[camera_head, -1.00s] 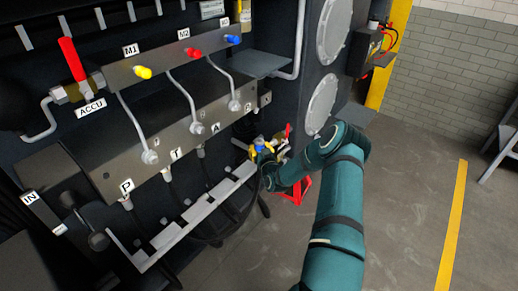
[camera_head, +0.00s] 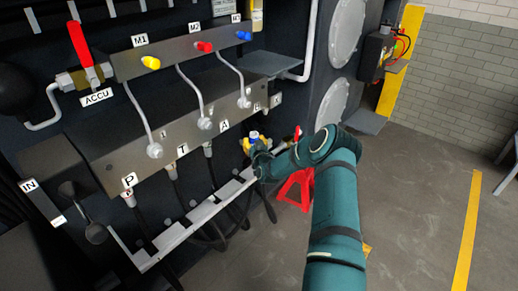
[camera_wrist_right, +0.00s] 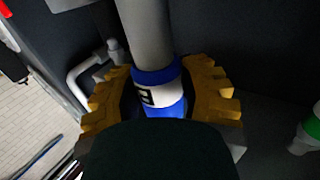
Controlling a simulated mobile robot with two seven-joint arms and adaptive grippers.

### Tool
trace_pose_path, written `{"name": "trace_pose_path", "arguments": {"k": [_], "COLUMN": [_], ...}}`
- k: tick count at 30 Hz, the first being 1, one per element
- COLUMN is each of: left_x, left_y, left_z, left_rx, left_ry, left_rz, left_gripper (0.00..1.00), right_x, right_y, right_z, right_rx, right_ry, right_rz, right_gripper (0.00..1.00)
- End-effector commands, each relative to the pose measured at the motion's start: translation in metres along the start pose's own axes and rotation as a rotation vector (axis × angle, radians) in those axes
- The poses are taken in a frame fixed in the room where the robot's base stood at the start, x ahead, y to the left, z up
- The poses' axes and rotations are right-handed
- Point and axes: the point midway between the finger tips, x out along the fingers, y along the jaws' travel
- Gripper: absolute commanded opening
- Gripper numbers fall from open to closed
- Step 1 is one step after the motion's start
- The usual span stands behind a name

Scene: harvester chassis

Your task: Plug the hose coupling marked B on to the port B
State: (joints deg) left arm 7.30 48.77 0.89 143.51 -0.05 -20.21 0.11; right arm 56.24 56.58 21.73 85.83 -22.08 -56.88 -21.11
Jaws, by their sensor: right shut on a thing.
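The hose coupling B (camera_wrist_right: 158,92) is blue with a white band bearing a dark letter B, seen in the right wrist view. My right gripper (camera_wrist_right: 160,98) is shut on it, with yellow fingers on either side. A grey cylinder extends from the coupling to the top of that view. In the head view, my right gripper (camera_head: 253,143) is beside the manifold, with the blue coupling top showing between the fingers. The port B label (camera_head: 258,107) is small and hard to read at the manifold's right end, just above the gripper. The port opening is hidden. My left gripper is out of view.
The manifold block (camera_head: 150,145) carries P, T and A labels with hoses beneath. A slotted metal rail (camera_head: 190,222) runs below it. A red stand (camera_head: 296,188) is on the floor behind my right arm. A green-and-white part (camera_wrist_right: 307,137) shows at the wrist view's right edge.

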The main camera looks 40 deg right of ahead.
Motion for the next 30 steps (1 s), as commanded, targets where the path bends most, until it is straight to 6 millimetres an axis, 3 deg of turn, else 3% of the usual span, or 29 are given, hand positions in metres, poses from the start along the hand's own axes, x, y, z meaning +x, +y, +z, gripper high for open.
{"name": "trace_pose_path", "arguments": {"k": [12,30], "left_x": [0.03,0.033], "left_y": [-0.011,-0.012], "left_z": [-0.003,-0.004], "left_rx": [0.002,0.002], "left_ry": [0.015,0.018], "left_rz": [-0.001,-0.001], "left_gripper": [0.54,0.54], "right_x": [0.035,0.077], "right_y": [-0.024,-0.051], "right_z": [0.001,-0.002], "right_rx": [-0.001,-0.001], "right_ry": [0.005,0.004], "right_rz": [-0.002,0.0], "right_gripper": [0.0,0.0]}}
